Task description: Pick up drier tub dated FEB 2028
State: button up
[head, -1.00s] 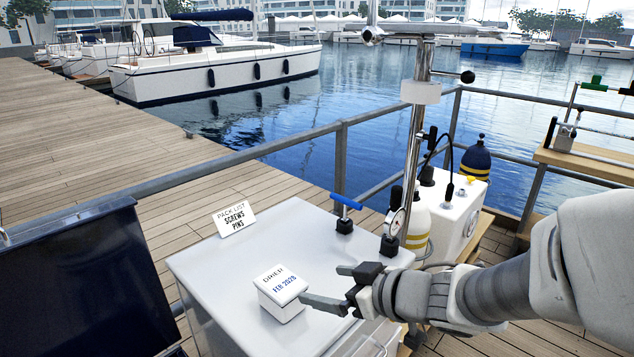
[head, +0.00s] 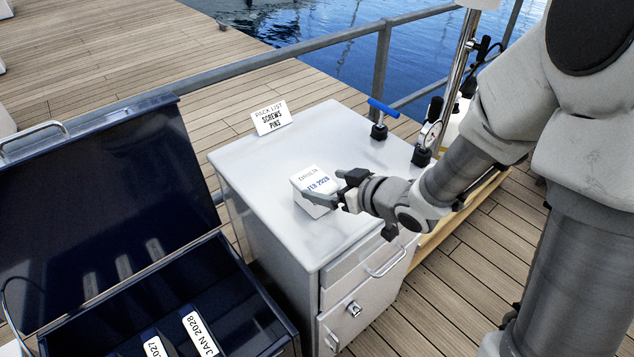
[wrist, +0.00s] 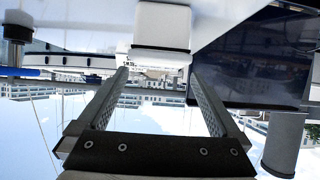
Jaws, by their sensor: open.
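The drier tub (head: 312,184) is a small white box with DRIER and FEB 2028 on its lid. It stands on the white cabinet top (head: 265,180). My gripper (head: 333,187) is open at the tub's right side, and one finger overlaps the tub's lower right part in the head view. In the wrist view the tub (wrist: 162,28) shows ahead of my gripper (wrist: 160,73), roughly centred between the two spread fingers. Nothing is held. I cannot tell whether a finger touches the tub.
A PACK LIST card (head: 271,117) reading SCREWS, PINS stands at the back of the cabinet top. A blue-handled fitting (head: 380,118) and a gauge (head: 430,136) stand behind right. An open dark blue chest (head: 270,322) at lower left holds tubs labelled JAN 2028 (head: 200,335) and 2027 (head: 155,347).

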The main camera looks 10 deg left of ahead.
aim_at(307, 179)
jog(key=b+x, duration=0.1)
jog(key=x, duration=0.7)
jog(key=shift+w+a+f+b, duration=0.1)
jog(key=shift+w+a+b, duration=0.05)
jog(key=shift+w+b, duration=0.15)
jog(key=shift+s, duration=0.1)
jog(key=c, duration=1.6)
